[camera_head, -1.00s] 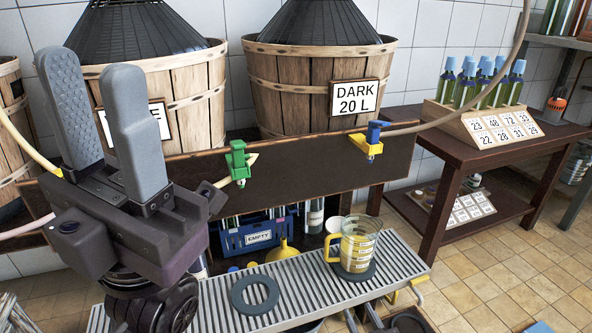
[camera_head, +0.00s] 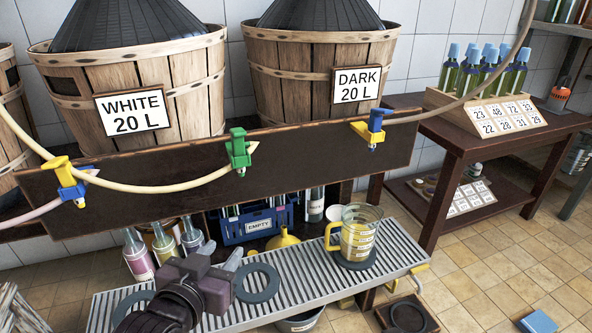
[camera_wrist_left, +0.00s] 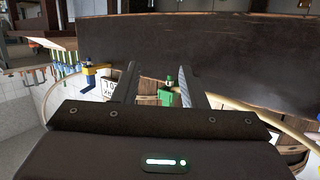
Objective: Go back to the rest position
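My left gripper (camera_head: 240,265) is low at the front, over the left part of the slatted metal grate (camera_head: 310,285). In the left wrist view (camera_wrist_left: 157,78) its two fingers stand apart with nothing between them; a green tap (camera_wrist_left: 168,92) shows beyond them. The green tap (camera_head: 238,150) is on the dark board, above and behind my gripper. My right gripper is in neither view.
A measuring jug (camera_head: 358,236) with yellow handle and yellowish contents stands on the grate. A dark ring (camera_head: 257,283) lies beside my gripper. Blue-yellow taps (camera_head: 371,130) sit on the dark board (camera_head: 310,155). Bottles (camera_head: 137,256) stand behind the grate's left part.

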